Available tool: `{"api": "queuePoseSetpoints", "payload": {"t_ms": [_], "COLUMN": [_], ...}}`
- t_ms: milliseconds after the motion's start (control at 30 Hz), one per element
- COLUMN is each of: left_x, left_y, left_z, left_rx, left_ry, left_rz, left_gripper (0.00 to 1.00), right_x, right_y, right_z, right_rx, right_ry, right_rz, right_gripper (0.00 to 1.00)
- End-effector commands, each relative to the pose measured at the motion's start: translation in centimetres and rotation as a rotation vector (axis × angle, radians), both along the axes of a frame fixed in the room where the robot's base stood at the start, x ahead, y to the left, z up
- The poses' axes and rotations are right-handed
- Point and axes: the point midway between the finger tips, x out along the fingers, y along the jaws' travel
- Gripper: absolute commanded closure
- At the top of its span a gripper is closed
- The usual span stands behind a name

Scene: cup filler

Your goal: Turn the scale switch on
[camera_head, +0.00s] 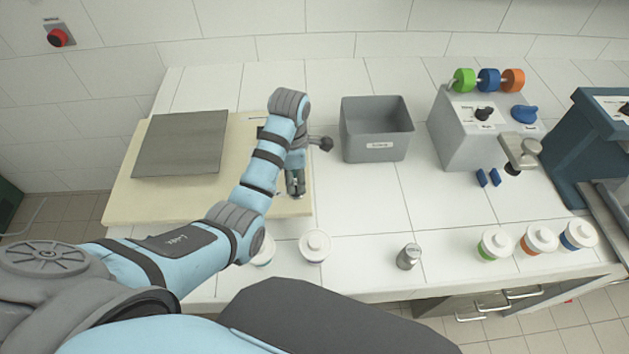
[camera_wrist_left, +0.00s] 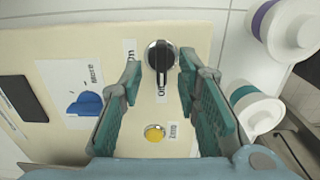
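The scale is a cream body (camera_head: 130,200) with a square grey plate (camera_head: 181,143) on the counter at left; its cream panel also fills much of the left wrist view (camera_wrist_left: 90,22). The scale switch (camera_wrist_left: 158,55) is a round black knob with a silver rim, its bar pointing along the panel towards a partly covered label. My left gripper (camera_head: 295,182) is over the panel's right end. In the left wrist view its teal-padded fingers (camera_wrist_left: 158,80) are open, one on each side of the switch; contact cannot be told. My arm hides the switch in the head view.
White-lidded containers (camera_head: 314,246) stand near the front edge. A grey bin (camera_head: 376,130) and a grey dispenser (camera_head: 468,130) stand to the right.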

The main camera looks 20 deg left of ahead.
Motion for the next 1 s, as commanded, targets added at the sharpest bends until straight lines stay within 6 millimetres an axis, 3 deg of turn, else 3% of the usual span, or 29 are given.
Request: {"api": "queuePoseSetpoints", "payload": {"t_ms": [200, 500, 700, 1000], "left_x": [-0.4, -0.4, -0.3, -0.3], "left_y": [0.7, 0.7, 0.7, 0.6], "left_z": [-1.9, -2.2, -2.2, -2.2], "left_rx": [0.002, 0.001, 0.001, 0.000], "left_ry": [0.002, 0.002, 0.002, 0.001], "left_rz": [0.015, 0.015, 0.015, 0.007], "left_gripper": [0.70, 0.70, 1.00, 1.00], "right_x": [-0.1, -0.2, -0.2, -0.2], "right_y": [0.0, 0.0, 0.0, 0.0], "right_z": [0.0, 0.0, 0.0, 0.0], "right_rx": [0.000, 0.000, 0.000, 0.000], "right_ry": [0.002, 0.004, 0.005, 0.005], "right_rz": [0.000, 0.000, 0.000, 0.000], "right_gripper": [0.60, 0.60, 0.60, 0.60]}}
